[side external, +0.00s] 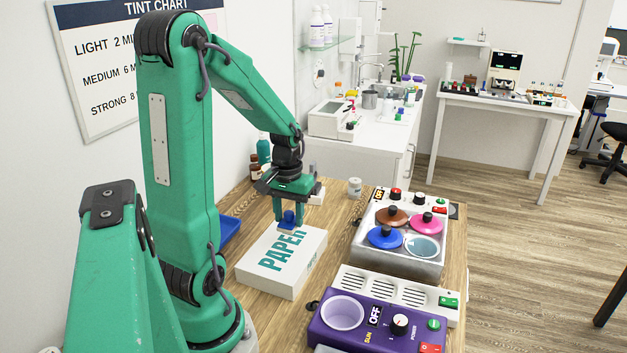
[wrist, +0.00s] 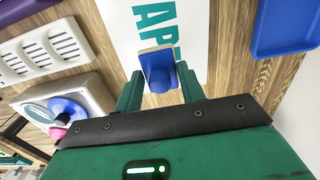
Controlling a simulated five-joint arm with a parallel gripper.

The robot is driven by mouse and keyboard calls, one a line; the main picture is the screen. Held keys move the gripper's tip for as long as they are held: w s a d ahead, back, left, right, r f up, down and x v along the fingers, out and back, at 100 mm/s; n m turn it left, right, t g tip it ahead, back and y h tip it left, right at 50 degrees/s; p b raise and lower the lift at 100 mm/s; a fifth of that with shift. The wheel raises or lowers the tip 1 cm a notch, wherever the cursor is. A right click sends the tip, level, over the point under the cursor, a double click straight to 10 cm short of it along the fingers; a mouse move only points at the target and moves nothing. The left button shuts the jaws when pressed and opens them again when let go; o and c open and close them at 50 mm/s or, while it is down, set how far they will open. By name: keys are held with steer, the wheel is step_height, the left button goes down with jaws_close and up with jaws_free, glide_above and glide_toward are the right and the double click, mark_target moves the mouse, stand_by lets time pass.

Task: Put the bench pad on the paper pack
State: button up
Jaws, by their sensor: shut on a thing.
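The paper pack (side external: 275,281) is a white box with teal "PAPER" lettering, lying flat on the wooden bench; part of it shows in the wrist view (wrist: 192,25). The bench pad is a small blue block with a round knob (side external: 289,217), and its flat blue plate shows in the wrist view (wrist: 152,55). My gripper (side external: 288,222) points down and is shut on the pad's knob. The pad is over the far part of the pack's top, on it or just above it; I cannot tell if they touch.
A blue tray (side external: 229,231) lies left of the pack. To the right are a metal unit with coloured lids (side external: 397,262), a white slotted panel (side external: 385,290) and a purple device (side external: 375,332). A small white jar (side external: 354,187) and brown bottles (side external: 255,167) stand behind.

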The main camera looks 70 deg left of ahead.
mark_target(288, 226)
steer(key=shift+a+f, duration=0.2)
steer(key=shift+a, duration=0.15)
steer(key=shift+f, duration=2)
steer(key=shift+f, duration=0.15)
steer(key=o, duration=1)
steer(key=shift+c, duration=0.2)
steer(key=shift+r, duration=0.2)
step_height(288, 226, up, 12)
